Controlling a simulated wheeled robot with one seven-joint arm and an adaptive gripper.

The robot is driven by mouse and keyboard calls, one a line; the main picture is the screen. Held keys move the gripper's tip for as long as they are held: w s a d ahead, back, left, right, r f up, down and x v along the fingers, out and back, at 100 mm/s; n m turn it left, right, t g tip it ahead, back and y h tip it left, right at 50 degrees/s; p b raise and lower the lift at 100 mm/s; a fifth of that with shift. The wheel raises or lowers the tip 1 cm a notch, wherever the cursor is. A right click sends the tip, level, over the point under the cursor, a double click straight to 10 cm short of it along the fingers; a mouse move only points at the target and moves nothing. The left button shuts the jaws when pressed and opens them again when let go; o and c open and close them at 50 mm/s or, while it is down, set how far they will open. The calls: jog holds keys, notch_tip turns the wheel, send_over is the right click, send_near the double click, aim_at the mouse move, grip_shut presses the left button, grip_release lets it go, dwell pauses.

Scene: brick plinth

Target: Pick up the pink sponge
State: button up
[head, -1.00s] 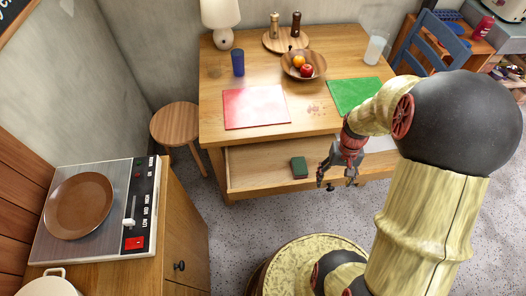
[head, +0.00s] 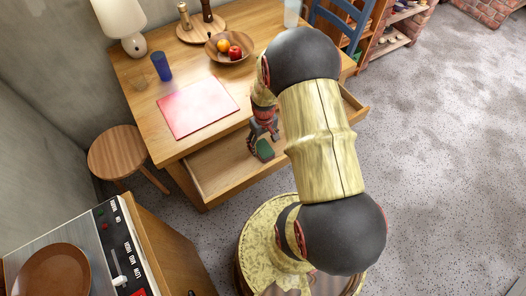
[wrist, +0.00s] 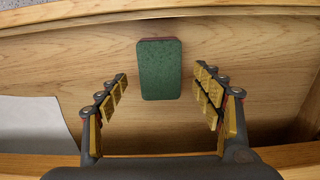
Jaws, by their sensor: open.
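A sponge (wrist: 160,70) lies flat in the open drawer (head: 205,174) of the wooden desk. Its upper face is dark green, with a thin reddish edge; no clearly pink face shows. In the head view the sponge (head: 265,150) is partly covered by my gripper (head: 263,136). My gripper is open and empty above the drawer, fingers pointing down towards the sponge. I see no contact.
A white flat sheet (wrist: 30,135) lies in the drawer at left in the wrist view. Drawer walls border the sponge's space. On the desk are a red mat (head: 197,107), blue cup (head: 161,67), fruit bowl (head: 229,50) and lamp (head: 123,22). A stool (head: 125,152) stands left.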

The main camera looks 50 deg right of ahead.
aim_at(264, 148)
notch_tip(264, 148, down, 4)
jog(key=shift+r+b, duration=0.1)
jog(key=shift+b, duration=0.65)
jog(key=shift+c, duration=1.4)
jog(key=c, duration=0.5)
